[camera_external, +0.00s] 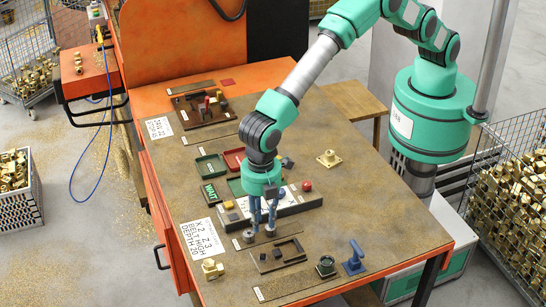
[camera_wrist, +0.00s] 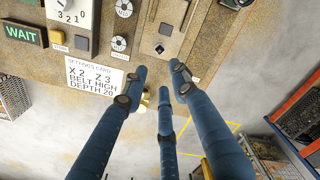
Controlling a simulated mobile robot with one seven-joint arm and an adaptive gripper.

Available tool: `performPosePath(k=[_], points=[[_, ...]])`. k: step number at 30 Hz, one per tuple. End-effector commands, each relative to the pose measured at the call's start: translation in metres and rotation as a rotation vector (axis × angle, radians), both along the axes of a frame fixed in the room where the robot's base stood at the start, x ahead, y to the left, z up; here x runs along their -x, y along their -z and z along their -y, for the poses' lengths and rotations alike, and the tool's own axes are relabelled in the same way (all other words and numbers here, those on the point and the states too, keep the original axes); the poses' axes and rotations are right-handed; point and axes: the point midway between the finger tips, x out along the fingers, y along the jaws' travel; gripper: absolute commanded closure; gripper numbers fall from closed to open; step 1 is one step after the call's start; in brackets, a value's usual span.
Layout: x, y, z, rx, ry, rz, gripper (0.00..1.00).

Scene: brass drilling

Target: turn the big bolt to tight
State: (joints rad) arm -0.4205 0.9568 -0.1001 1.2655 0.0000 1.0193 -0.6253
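Two round grey bolt-like heads sit on a brown strip: one at the top of the wrist view (camera_wrist: 124,8), the other lower (camera_wrist: 119,44). I cannot tell surely which is the big bolt, nor how tight either is. In the external view the left head (camera_external: 248,236) shows beside the fingers; the right one is by the fingertips, partly hidden. My gripper (camera_external: 263,228) points down over this strip. Its three blue fingers (camera_wrist: 162,78) are spread with nothing between them in the wrist view, so it is open. Contact with either head cannot be made out.
The dark tray (camera_external: 258,264) lies just in front of my gripper. The grey control box (camera_external: 312,197) stands close behind it. A settings card (camera_external: 201,237) and a brass part (camera_external: 212,269) lie left. A blue-handled fixture (camera_external: 355,263) stands right.

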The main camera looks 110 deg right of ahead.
Motion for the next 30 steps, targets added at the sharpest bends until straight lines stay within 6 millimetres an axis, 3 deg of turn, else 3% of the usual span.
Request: performPosePath(k=[11, 30], points=[[0.001, 0.023, 0.0, 0.001, 0.001, -0.002, 0.72], [0.001, 0.119, 0.001, 0.001, 0.001, -0.002, 0.72]])
